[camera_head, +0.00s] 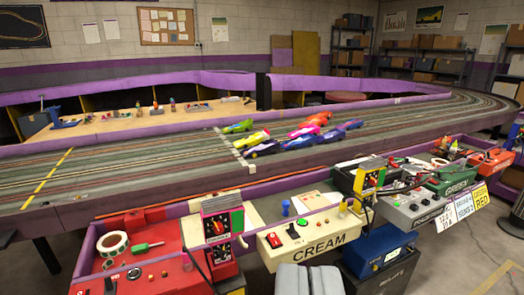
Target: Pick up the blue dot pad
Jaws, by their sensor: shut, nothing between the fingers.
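My gripper (309,270) shows at the bottom edge, its two grey fingers side by side, shut and empty. It is in front of the cream control station (318,240). I cannot make out for certain a blue dot pad. A small upright blue object (286,208) stands on the ledge behind the cream station, apart from the gripper. A pale sheet or pad (309,201) lies to its right; its markings are too small to read.
A red station (150,270) at left holds a dotted tape roll (113,243) and a green-handled tool (146,247). A blue box (378,250) stands at right below the ledge. Several toy cars (310,137) sit on the slot track (150,160) behind. Bare floor (455,260) shows at lower right.

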